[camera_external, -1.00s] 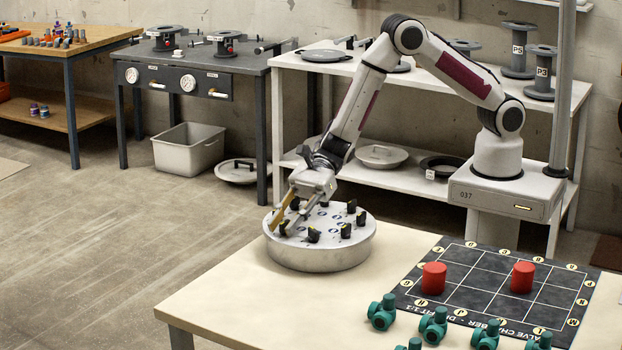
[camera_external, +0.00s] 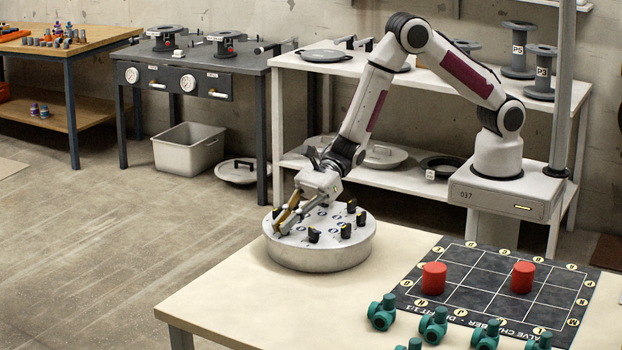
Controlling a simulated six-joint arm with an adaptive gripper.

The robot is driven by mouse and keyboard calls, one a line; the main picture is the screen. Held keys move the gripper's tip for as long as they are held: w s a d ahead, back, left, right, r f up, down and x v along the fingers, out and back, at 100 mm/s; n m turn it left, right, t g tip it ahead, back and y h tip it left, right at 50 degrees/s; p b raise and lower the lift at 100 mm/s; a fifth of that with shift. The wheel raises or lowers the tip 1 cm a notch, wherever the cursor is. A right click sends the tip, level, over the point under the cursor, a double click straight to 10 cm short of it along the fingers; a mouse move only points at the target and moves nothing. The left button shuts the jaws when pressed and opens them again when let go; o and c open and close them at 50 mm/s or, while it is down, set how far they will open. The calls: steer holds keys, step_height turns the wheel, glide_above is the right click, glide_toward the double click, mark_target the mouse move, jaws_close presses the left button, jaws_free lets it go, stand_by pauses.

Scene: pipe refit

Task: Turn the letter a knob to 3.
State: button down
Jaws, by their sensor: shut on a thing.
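A round grey metal panel (camera_external: 325,258) stands on the near table and carries several black knobs with yellow marks. My gripper (camera_external: 285,220) is at the left part of the panel's top, pointing down and to the left. Its fingers are closed on a black knob near the left rim, and the fingers hide most of that knob. Other knobs, such as one at the front (camera_external: 314,235) and one at the right (camera_external: 361,218), stand free of the gripper. The letters and numbers on the panel are too small to read.
A dark grid mat (camera_external: 490,285) lies to the right on the table, with two red cylinders (camera_external: 433,277) on it. Several green valve pieces (camera_external: 382,312) stand along its front edge.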

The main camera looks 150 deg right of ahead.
steer(key=shift+w+r+m+h, duration=0.1)
steer(key=shift+r+m+h, duration=0.1)
steer(key=shift+m+h, duration=0.75)
steer(key=c, duration=2.2)
jaws_free()
steer(key=shift+f, duration=0.1)
steer(key=shift+o, duration=0.2)
steer(key=shift+v, duration=6.05)
